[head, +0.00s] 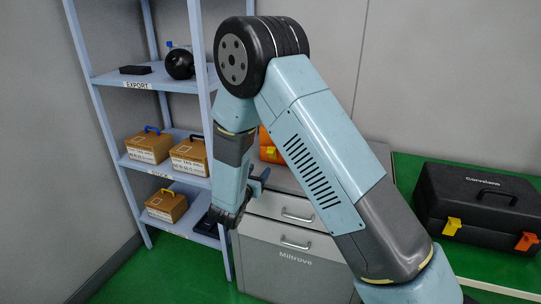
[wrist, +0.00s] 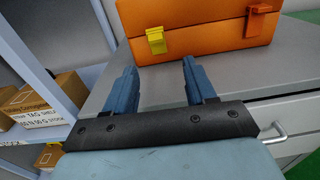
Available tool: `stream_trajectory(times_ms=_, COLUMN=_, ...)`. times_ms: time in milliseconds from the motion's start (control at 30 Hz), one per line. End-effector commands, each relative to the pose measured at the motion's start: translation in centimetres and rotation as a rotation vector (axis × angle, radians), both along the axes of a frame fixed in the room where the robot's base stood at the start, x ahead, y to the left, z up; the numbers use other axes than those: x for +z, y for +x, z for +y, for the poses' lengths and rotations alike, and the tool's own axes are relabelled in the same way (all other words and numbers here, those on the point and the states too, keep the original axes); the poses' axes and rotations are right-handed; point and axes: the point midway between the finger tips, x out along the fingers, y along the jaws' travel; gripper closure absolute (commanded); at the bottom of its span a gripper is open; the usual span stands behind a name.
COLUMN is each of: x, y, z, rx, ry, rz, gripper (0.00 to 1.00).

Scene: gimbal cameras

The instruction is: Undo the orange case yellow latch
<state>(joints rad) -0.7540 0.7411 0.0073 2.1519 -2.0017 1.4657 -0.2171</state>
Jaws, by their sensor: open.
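The orange case (wrist: 205,35) stands on the grey cabinet top, at the top of the wrist view. Its yellow latch (wrist: 156,40) is on the near face, towards the left. An orange latch (wrist: 260,21) is further right on the same face. In the head view the case (head: 268,146) is mostly hidden behind my arm. My gripper (wrist: 160,72) is open and empty in the wrist view. Its two blue fingers point towards the case, with the yellow latch ahead of the gap between them. The gripper (head: 250,190) also shows in the head view, near the cabinet's left front.
A blue shelf rack (head: 165,80) with several cardboard boxes stands at the left. The grey drawer cabinet (head: 290,262) lies below the orange case. A black case (head: 478,207) with yellow and orange latches sits on a green surface at the right.

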Motion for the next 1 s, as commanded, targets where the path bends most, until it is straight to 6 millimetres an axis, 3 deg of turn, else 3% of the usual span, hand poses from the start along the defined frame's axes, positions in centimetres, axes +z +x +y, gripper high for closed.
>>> stream_trajectory(times_ms=267, x=-0.5, y=1.8, z=0.0, rx=0.020, ry=-0.012, rz=-0.001, gripper=0.45)
stream_trajectory(times_ms=700, x=-0.5, y=8.9, z=-2.7, rx=0.019, ry=-0.012, rz=0.000, gripper=0.45)
stream_trajectory(times_ms=1000, x=-0.5, y=12.3, z=-3.9, rx=0.019, ry=-0.011, rz=0.000, gripper=0.45)
